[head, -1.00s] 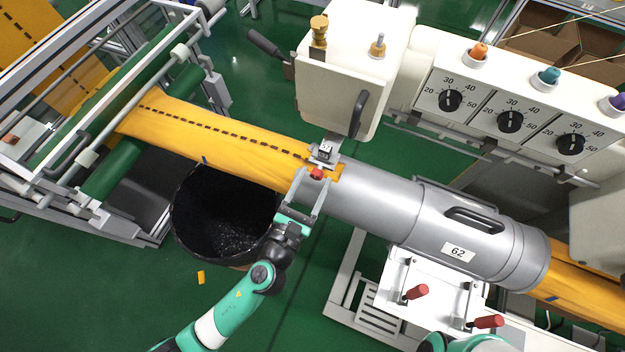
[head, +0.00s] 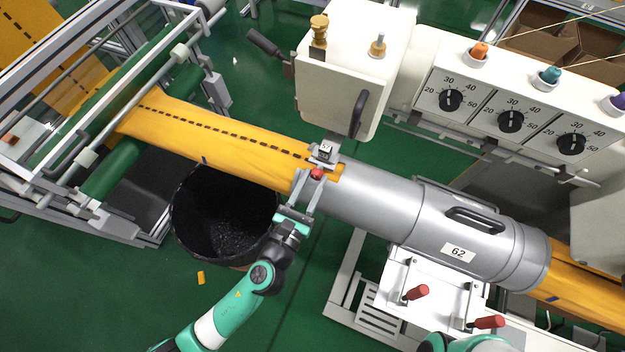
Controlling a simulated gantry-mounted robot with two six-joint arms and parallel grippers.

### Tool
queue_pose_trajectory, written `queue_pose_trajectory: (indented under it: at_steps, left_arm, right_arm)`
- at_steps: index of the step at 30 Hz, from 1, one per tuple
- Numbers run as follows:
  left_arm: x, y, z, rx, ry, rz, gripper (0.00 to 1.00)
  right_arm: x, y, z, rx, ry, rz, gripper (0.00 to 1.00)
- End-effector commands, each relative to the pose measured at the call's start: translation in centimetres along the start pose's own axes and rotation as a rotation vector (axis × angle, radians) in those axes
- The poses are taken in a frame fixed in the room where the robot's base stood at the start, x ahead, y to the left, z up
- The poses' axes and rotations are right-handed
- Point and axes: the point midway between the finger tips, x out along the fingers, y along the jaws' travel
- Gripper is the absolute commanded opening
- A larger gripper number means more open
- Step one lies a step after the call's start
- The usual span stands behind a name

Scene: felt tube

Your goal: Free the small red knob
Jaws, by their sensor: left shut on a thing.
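The small red knob (head: 317,174) sits at the left end of the grey metal tube, below a small silver fitting (head: 324,151) on the yellow felt. My left gripper (head: 313,180) reaches up from below, and its two fingers are shut on the red knob from both sides. Only the knob's top shows between the fingertips. My right arm shows only in part at the bottom edge, and its gripper is out of the frame.
The grey tube (head: 385,203) with a handle and a 62 label runs to the lower right. A black bin (head: 215,222) stands below the felt. A white machine head (head: 345,75) hangs just above the knob. Two red-handled clamps (head: 416,293) stand at the lower right.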

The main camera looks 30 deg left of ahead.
Motion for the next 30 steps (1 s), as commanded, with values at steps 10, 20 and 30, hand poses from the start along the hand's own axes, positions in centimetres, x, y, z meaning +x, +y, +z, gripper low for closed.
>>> queue_pose_trajectory:
  at_steps: [10,20,30]
  left_arm:
    - [0.0,0.1,-0.1,-0.307,-0.001,0.000,0.00]
    - [0.0,0.1,-0.1,-0.622,-0.001,0.000,0.00]
    - [0.0,0.1,-0.2,-0.945,-0.002,-0.001,0.00]
  right_arm:
    - [-0.4,0.0,0.4,0.000,0.000,0.000,0.50]
    - [-1.0,0.0,0.9,0.000,0.000,0.000,0.50]
    - [-1.8,0.0,1.6,0.000,0.000,0.000,0.50]
